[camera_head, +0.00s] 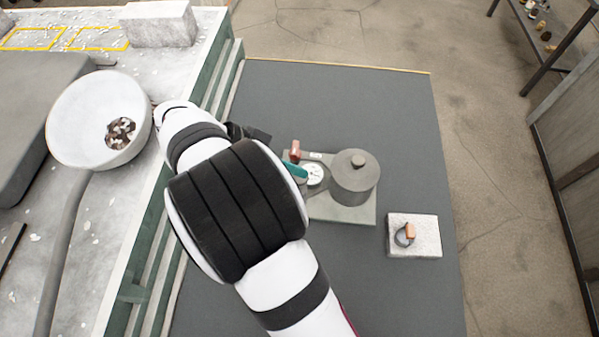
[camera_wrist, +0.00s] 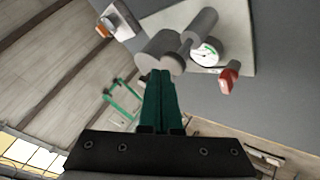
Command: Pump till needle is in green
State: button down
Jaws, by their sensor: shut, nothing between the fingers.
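The pump unit has a pale base plate (camera_head: 345,210), a grey cylinder (camera_head: 352,185) with a knob on top, and a small red part (camera_head: 295,151). Its round white gauge (camera_head: 314,174) also shows in the wrist view (camera_wrist: 206,54), with a green patch on its face; I cannot read the needle. My gripper (camera_head: 300,173) has teal fingers pressed together and empty. In the wrist view the fingertips (camera_wrist: 162,74) overlap the lower edge of the grey cylinder shape (camera_wrist: 158,54); I cannot tell whether they touch it. The red part (camera_wrist: 229,77) is to their right.
A light square block (camera_head: 427,240) with a ring and an orange piece sits right of the pump. At left, a white ladle bowl (camera_head: 75,125) holding dark and pale bits rests on a speckled counter (camera_head: 100,220). The grey mat (camera_head: 370,100) behind the pump is clear.

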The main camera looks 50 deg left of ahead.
jog(key=shift+f, duration=1.8)
dwell(1.2)
jog(key=shift+r, duration=2.2)
jog(key=shift+r, duration=2.5)
